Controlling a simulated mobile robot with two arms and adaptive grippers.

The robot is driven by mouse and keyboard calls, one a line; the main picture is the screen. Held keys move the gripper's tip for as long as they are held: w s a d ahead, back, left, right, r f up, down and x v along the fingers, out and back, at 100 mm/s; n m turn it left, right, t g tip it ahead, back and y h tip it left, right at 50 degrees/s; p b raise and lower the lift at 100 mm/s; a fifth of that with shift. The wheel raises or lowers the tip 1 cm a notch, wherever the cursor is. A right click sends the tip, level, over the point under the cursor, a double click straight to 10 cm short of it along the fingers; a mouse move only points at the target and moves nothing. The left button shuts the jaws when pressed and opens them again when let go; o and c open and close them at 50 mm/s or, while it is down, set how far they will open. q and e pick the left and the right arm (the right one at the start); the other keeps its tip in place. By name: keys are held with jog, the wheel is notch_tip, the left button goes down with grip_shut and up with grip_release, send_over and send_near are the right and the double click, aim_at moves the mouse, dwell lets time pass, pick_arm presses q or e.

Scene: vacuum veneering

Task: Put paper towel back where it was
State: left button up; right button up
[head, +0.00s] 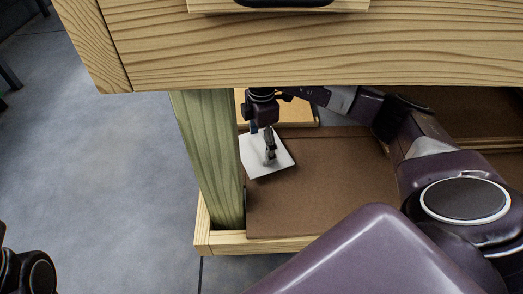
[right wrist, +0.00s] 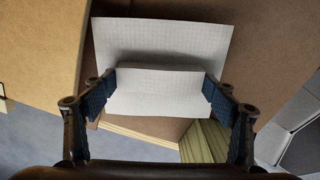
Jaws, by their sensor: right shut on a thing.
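The paper towel (head: 256,164) is a white sheet at the left end of the brown lower shelf (head: 325,195), beside the wooden table leg. My right gripper (head: 270,157) reaches in under the tabletop and is on it. In the right wrist view the paper towel (right wrist: 165,42) has a fine grid texture and a fold across it. The fingers of my right gripper (right wrist: 160,90) stand at the left and right edges of its nearer, folded part and grip it. I cannot tell whether the towel touches the shelf.
The wooden table front (head: 320,50) with a drawer overhangs the shelf. The table leg (head: 208,160) stands just left of the towel. A light wooden piece (head: 296,112) lies behind it. A pale rim (head: 265,243) edges the shelf, whose front middle is bare.

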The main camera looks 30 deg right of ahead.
jog(key=shift+f, duration=0.95)
jog(key=shift+f, duration=0.2)
jog(key=o, duration=1.1)
jog(key=shift+f, duration=0.1)
